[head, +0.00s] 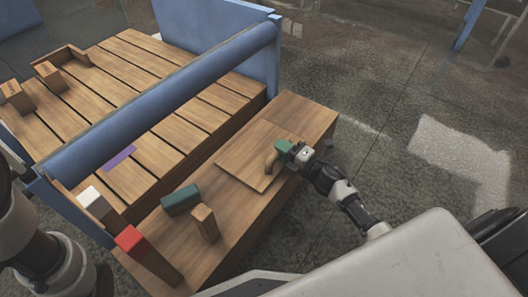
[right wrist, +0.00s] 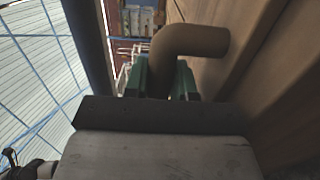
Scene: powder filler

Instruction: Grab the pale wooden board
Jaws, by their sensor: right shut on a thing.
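The pale wooden board (head: 240,158) lies flat on the wooden bench (head: 300,110) in the head view. A curved brown wooden handle (head: 270,163) stands on its right part. My right gripper (head: 285,148) reaches in from the right, with green fingers at the handle. In the right wrist view the bent handle (right wrist: 195,40) rises between the green fingers of the right gripper (right wrist: 160,76), which is shut on it. Only links of my left arm show at the lower left; its gripper is out of view.
A green block (head: 181,200), a wooden block (head: 206,224) and a red-ended wooden block (head: 131,238) are on the bench left of the board. A blue rail (head: 170,95) runs behind, between the bench and a slatted deck (head: 130,60). Open floor lies to the right.

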